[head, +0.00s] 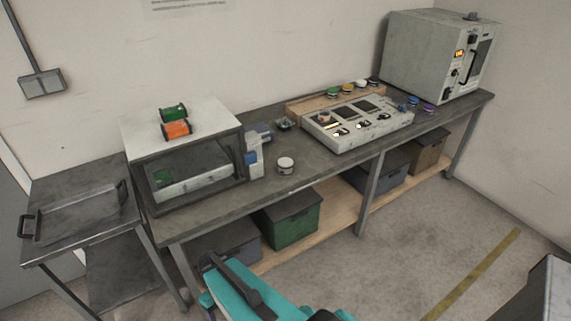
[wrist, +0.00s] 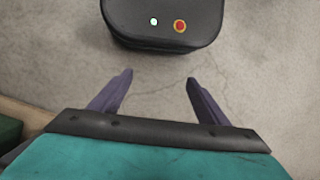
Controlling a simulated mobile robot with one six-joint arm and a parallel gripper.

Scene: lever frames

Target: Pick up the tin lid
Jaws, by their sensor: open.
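A small round tin (head: 285,165) with a pale top and a dark band stands upright on the workbench (head: 315,170), near its front edge. Its pale top looks like the lid, but it is too small to tell lid from body. My gripper shows in the wrist view (wrist: 159,80), its two purple fingers spread apart with nothing between them, above bare floor. The tin is not in the wrist view.
A green bin (head: 288,221) sits on the shelf below.

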